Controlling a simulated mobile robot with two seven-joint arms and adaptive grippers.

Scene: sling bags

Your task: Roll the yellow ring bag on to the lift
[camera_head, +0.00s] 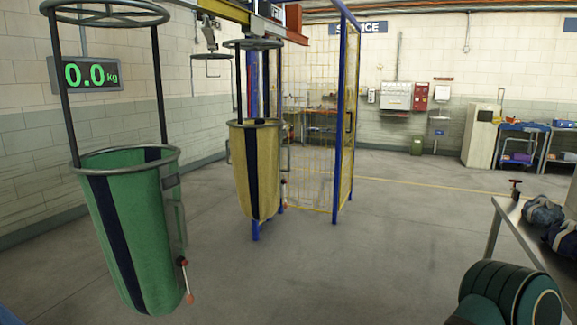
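The yellow ring bag (255,172) hangs upright under the overhead rail near the middle of the head view. Its open top is a metal ring on dark rods, and a dark stripe runs down its front. A small lever with a red tip hangs at its right side. Behind it stand blue posts (343,110) and a yellow mesh cage (318,120). I cannot tell for certain which part is the lift. Neither gripper is in view. A dark green rounded part at the lower right looks like my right arm.
A green ring bag (133,230) hangs nearer at the left, slightly tilted. A display (91,74) behind it reads 0.0 kg. The yellow rail (225,10) runs overhead. A metal table (530,233) with dark bundles stands at right. The middle floor is clear.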

